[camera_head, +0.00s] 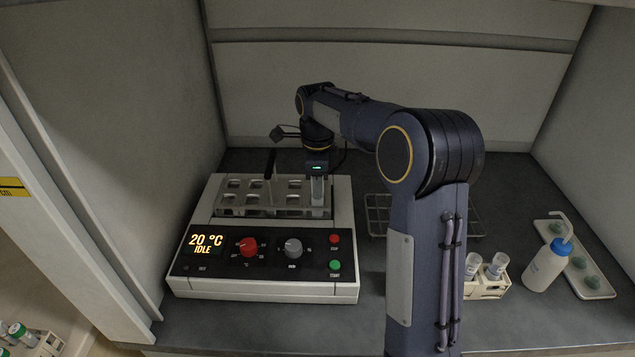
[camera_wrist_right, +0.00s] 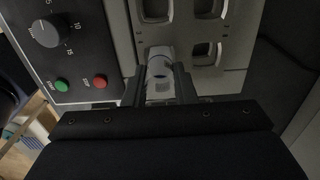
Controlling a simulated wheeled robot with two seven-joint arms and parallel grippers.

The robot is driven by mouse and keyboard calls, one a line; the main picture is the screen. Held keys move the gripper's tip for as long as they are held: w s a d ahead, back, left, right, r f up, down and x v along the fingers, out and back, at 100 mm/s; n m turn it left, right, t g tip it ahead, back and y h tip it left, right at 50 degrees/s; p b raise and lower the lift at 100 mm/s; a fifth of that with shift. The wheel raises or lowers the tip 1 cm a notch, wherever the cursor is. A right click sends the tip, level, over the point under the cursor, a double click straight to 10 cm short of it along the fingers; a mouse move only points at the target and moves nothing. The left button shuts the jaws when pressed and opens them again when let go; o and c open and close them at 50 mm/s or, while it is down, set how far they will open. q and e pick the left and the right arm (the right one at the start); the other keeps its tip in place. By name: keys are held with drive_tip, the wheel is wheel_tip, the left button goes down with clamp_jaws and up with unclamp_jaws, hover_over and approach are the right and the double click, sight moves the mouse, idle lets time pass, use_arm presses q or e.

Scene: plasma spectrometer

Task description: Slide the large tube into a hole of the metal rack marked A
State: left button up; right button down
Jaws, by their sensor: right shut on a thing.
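My right gripper (camera_head: 318,178) points down over the front right corner of a metal rack (camera_head: 240,211) seated in the heating bath. It is shut on the large clear tube (camera_head: 317,191). In the right wrist view the tube (camera_wrist_right: 160,68) is between the two fingers (camera_wrist_right: 160,90), beside the rack's square holes (camera_wrist_right: 205,52). The tube's lower end is at the rack's right front corner; I cannot tell how deep it sits in a hole. No letter A is legible on the rack. My left gripper is not in view.
The bath's control panel (camera_head: 262,255) reads 20 °C IDLE. A wire rack (camera_head: 377,215) stands right of the bath, partly hidden by my arm. A small rack with capped tubes (camera_head: 486,285), a wash bottle (camera_head: 547,266) and a white tray (camera_head: 600,292) stand further right.

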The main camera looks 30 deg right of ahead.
drive_tip(key=c, duration=1.1)
unclamp_jaws()
drive_tip(key=shift+r, duration=0.1)
